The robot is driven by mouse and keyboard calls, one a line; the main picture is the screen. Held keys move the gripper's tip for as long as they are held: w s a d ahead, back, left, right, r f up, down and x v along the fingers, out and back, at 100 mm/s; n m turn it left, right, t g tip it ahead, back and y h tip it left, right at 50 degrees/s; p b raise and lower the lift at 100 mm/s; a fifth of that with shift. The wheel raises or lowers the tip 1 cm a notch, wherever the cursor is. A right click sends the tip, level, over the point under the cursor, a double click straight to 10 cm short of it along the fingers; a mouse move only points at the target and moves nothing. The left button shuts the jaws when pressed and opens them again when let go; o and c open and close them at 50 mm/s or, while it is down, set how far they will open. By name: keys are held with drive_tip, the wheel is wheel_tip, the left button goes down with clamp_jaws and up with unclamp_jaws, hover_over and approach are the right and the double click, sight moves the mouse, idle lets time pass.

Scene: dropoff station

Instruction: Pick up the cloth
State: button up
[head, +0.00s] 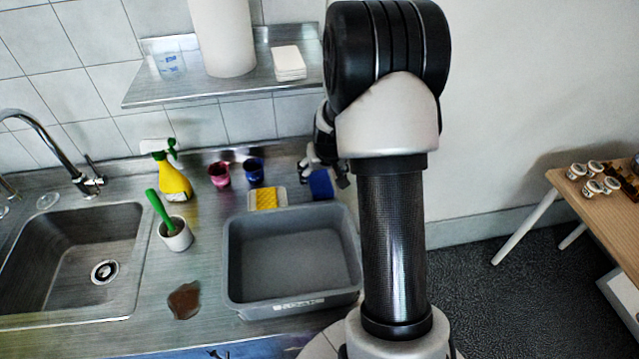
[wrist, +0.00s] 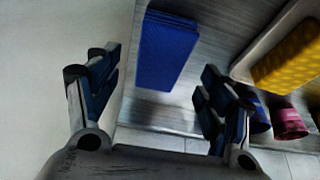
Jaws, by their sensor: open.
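The blue folded cloth (head: 321,184) lies flat on the steel counter, right of the yellow sponge and behind the grey tub. My gripper (head: 326,172) is at the cloth, partly hidden behind my arm in the head view. In the wrist view my gripper (wrist: 158,82) is open and empty, with the cloth lying between and beyond its two fingers. I cannot tell the exact height above it.
The yellow sponge (head: 264,199) sits on a pale dish beside the cloth. The pink cup (head: 219,174) and blue cup (head: 254,170) stand near the wall. The grey tub (head: 292,303) is in front. A steel shelf (head: 200,93) hangs above. A brown spill (head: 184,300) lies left.

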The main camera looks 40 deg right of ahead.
sight(320, 179)
drive_tip(key=b+x, duration=0.1)
drive_tip(key=x, duration=0.3)
drive_tip(key=shift+w, duration=0.1)
drive_tip(key=shift+r, duration=0.1)
drive_tip(key=shift+c, duration=0.5)
drive_tip(key=c, duration=0.9)
drive_tip(key=shift+r+p, duration=0.3)
drive_tip(key=shift+r, duration=0.25)
drive_tip(key=r, duration=0.1)
drive_tip(key=r+p, duration=0.1)
drive_tip(key=shift+s+d+r, duration=0.25)
drive_tip(key=shift+d+r, duration=0.05)
drive_tip(key=shift+d, duration=0.05)
drive_tip(key=s+d, duration=0.3)
drive_tip(key=d, duration=0.2)
drive_tip(key=s+d, duration=0.2)
drive_tip(key=d, duration=0.3)
drive_tip(key=s+d, duration=0.3)
drive_tip(key=d, duration=0.1)
drive_tip(key=shift+s+d+f+b, duration=0.1)
drive_tip(key=shift+s+d+b, duration=0.2)
drive_tip(key=shift+d+b, duration=0.1)
